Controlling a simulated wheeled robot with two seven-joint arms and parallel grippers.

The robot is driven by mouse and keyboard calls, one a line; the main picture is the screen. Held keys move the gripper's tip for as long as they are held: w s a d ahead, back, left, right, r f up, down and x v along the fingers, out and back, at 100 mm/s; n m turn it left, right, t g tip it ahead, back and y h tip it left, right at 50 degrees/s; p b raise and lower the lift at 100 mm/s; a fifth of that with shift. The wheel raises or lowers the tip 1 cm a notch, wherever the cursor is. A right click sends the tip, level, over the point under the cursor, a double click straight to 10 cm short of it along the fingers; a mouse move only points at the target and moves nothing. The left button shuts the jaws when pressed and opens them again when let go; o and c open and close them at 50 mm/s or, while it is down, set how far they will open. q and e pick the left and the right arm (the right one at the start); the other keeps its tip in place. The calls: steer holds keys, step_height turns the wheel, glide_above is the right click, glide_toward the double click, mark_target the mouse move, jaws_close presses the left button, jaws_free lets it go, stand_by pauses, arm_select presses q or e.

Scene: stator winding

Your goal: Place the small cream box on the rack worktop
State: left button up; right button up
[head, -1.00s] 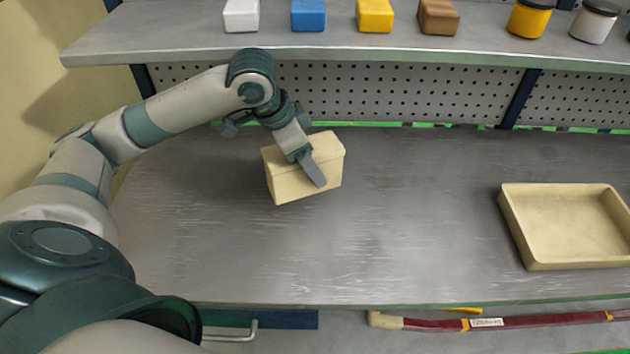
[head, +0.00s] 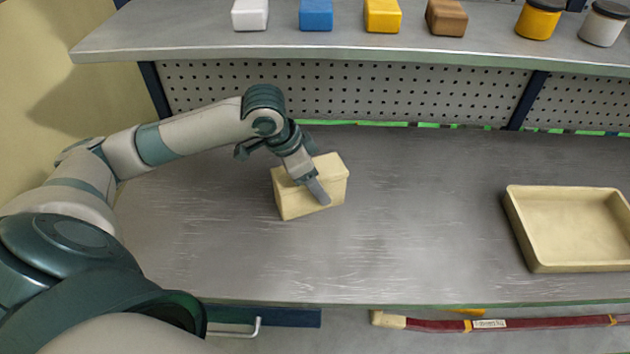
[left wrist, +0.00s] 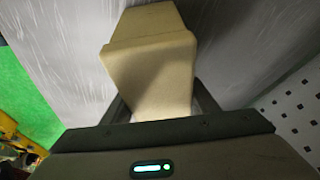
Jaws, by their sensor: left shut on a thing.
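The small cream box (head: 326,183) is at the left-centre of the grey rack worktop (head: 400,230) in the head view. My left gripper (head: 316,188) is shut on it, one finger lying across its near side. The box is slightly tilted in the picture, and I cannot tell whether its underside touches the worktop. In the left wrist view the box (left wrist: 152,65) sits between the two fingers of my left gripper (left wrist: 160,105), with the worktop surface behind it. My right gripper is not in view.
A cream tray (head: 515,230) stands at the right of the worktop. A shelf (head: 340,48) above the back holds several coloured blocks and two jars. A pegboard (head: 380,95) closes the back. The worktop between box and tray is clear. A red-handled tool (head: 550,322) lies below the front edge.

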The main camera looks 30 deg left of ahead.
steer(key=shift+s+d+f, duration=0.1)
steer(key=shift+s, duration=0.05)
arm_select(q)
steer(key=o, duration=1.3)
steer(key=shift+c, duration=0.2)
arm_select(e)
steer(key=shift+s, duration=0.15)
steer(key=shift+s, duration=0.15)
arm_select(q)
steer(key=shift+a+r, duration=0.15)
steer(key=shift+r, duration=0.25)
steer(key=v, duration=1)
steer(key=shift+s+r, duration=0.15)
steer(key=shift+r, duration=0.2)
steer(key=shift+s+r, duration=0.1)
steer(key=shift+r, duration=0.15)
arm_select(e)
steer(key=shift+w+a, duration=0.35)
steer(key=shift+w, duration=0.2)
